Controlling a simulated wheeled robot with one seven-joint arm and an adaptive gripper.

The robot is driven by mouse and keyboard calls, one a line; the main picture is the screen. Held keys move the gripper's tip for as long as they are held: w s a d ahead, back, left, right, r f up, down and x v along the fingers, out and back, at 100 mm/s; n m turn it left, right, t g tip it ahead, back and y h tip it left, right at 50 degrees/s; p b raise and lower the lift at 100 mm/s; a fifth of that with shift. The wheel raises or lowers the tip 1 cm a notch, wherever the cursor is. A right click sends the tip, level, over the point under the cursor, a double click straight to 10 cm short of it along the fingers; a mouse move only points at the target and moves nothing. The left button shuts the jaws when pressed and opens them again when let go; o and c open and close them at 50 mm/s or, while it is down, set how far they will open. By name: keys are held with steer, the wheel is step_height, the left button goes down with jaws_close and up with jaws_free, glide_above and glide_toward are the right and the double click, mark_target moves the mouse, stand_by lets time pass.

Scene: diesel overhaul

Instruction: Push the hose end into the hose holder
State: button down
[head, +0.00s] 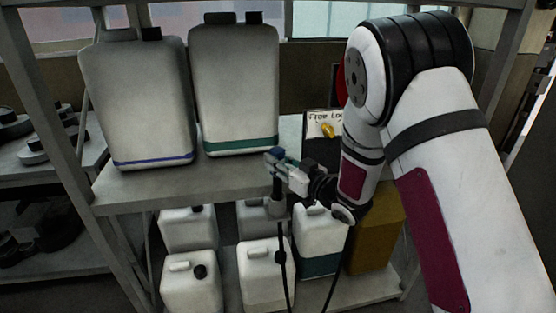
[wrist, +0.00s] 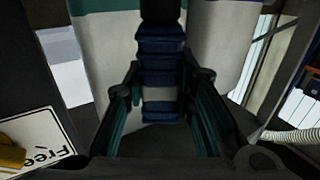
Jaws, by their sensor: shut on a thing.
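My gripper (head: 280,165) is at the front edge of the upper shelf, pointing left. It is shut on the hose end (head: 277,153), a blue connector that stands about upright. In the wrist view the hose end (wrist: 160,75) is blue and ribbed with a grey band, between the two teal-padded fingers. A small grey cup-like piece, seemingly the hose holder (head: 276,208), is at the shelf edge just below my gripper. A dark stem runs from the gripper down to it. Whether the stem is inside the holder or in front of it, I cannot tell. Black hose (head: 283,255) hangs below.
Two large canisters, one with a blue stripe (head: 140,100) and one with a green stripe (head: 235,90), stand on the upper shelf (head: 150,188). A sign (head: 325,122) stands behind my gripper. Several jugs, including a yellow one (head: 375,240), fill the lower shelf.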

mark_target(280, 184)
steer(key=shift+f+b, duration=1.75)
steer(key=shift+f, duration=1.7)
steer(key=c, duration=1.2)
jaws_free()
steer(key=shift+c, duration=0.2)
steer(key=shift+f, duration=0.1)
